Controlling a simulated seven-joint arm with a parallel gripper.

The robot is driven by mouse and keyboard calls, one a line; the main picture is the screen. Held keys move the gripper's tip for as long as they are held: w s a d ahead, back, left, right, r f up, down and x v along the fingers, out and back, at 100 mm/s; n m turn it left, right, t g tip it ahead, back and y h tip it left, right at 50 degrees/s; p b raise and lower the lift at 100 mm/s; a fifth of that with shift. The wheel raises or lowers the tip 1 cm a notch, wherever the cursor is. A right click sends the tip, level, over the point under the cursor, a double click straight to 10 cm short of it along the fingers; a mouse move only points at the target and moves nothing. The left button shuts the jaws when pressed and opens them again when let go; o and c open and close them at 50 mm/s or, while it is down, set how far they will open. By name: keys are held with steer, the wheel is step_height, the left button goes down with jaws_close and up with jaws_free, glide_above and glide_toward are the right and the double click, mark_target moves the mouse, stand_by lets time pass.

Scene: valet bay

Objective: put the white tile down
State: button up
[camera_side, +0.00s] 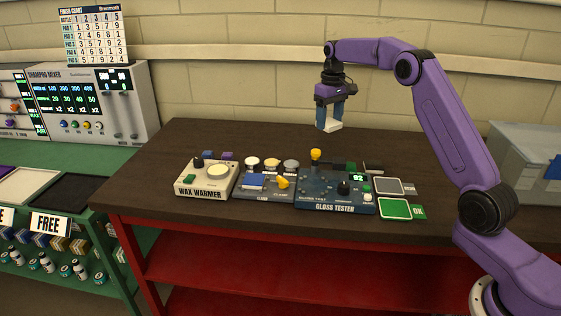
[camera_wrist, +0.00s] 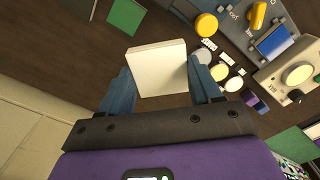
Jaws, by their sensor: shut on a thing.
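The white tile (camera_wrist: 158,68) is between the two blue fingers of my gripper (camera_wrist: 160,92) in the wrist view. My gripper (camera_side: 330,121) is shut on it. In the side view the white tile (camera_side: 331,126) shows at the fingertips, held above the back part of the dark table top (camera_side: 180,140). The tile is clear of the devices on the table.
Toward the table's front stand a wax warmer (camera_side: 206,181), a clamp device (camera_side: 262,195) and a gloss tester (camera_side: 335,205). A grey pad (camera_side: 388,186) and a green pad marked OK (camera_side: 395,208) lie right of them. The table's back left is bare.

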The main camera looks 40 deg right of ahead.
mark_target(328, 120)
steer(key=shift+w+d+f, duration=0.25)
steer(key=shift+w+d, duration=0.15)
steer(key=shift+w, duration=0.2)
steer(key=shift+f, duration=0.3)
step_height(328, 120, down, 14)
steer(key=shift+f, duration=0.2)
steer(key=shift+f, duration=0.1)
steer(key=o, duration=1.1)
step_height(328, 120, up, 12)
steer(key=shift+r, duration=0.15)
